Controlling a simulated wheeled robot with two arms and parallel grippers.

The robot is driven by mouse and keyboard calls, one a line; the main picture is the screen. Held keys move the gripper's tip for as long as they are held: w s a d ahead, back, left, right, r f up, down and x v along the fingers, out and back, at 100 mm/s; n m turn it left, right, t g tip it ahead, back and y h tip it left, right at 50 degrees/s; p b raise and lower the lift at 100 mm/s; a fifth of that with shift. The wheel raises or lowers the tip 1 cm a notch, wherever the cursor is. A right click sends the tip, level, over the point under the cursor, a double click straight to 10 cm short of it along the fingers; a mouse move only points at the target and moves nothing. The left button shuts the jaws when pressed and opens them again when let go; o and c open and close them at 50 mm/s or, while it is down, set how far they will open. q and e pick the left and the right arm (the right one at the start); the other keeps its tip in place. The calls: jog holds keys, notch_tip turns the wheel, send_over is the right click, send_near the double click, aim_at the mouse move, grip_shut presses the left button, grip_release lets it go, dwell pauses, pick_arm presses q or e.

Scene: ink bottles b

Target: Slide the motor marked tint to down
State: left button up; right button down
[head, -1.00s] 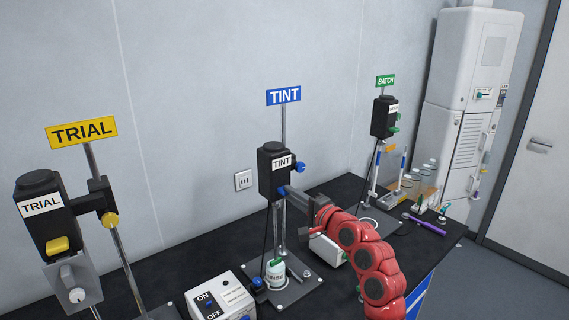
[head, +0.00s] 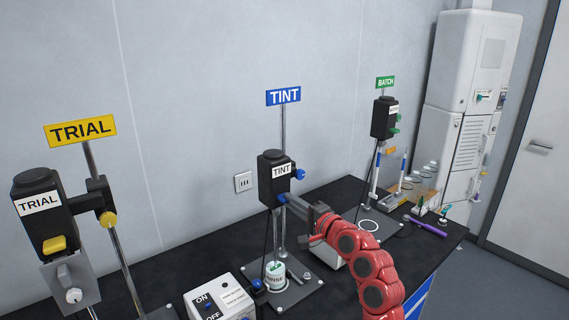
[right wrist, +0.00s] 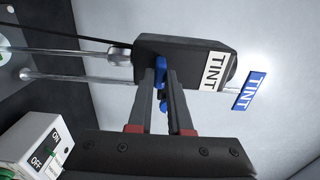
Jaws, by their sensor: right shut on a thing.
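The black motor marked TINT (head: 271,186) sits on its metal post under the blue TINT sign (head: 283,96). It also shows in the right wrist view (right wrist: 185,60). A blue knob (head: 299,174) is on its right side. My right gripper (head: 284,199) is at the motor's lower front. In the right wrist view its fingers (right wrist: 161,78) are shut on a blue handle (right wrist: 160,70) of the motor. My left gripper is not in view.
A yellow-signed TRIAL motor (head: 42,215) stands at the left and a BATCH motor (head: 384,118) at the back right. A white ON/OFF box (head: 219,298) is at the front. A purple tool (head: 428,227) lies at the right. The wall is close behind.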

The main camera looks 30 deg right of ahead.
jog(key=shift+f+b, duration=0.7)
jog(key=shift+f, duration=0.75)
jog(key=c, duration=0.6)
grip_release()
jog(key=shift+c, duration=0.2)
jog(key=shift+r, duration=0.1)
jog(key=s+p, duration=0.1)
jog(key=s, duration=0.5)
jog(key=shift+d, duration=0.4)
